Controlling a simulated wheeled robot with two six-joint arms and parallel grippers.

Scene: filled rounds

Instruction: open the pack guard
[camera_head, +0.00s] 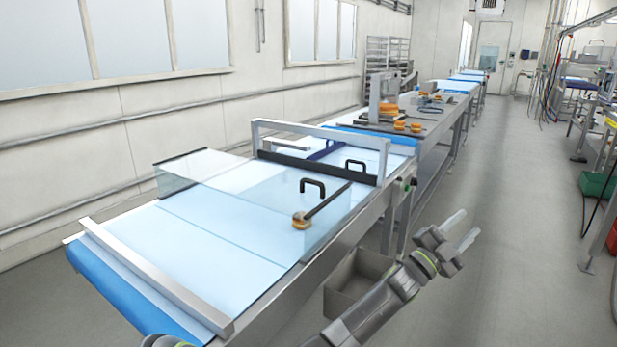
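The pack guard (235,212) is a clear panelled cover over the pale blue conveyor belt, with dark edge strips. It looks lowered over the belt, though its clear panels make this hard to judge. One black handle (313,183) stands at its near right part, and another black handle (356,163) shows farther back by the metal frame.
A small filled round (300,222) sits by the guard's right edge. A metal frame (262,140) arches across the belt behind. A grey bin (352,290) stands below the conveyor's side, near my arm. More rounds (408,126) lie on the far table.

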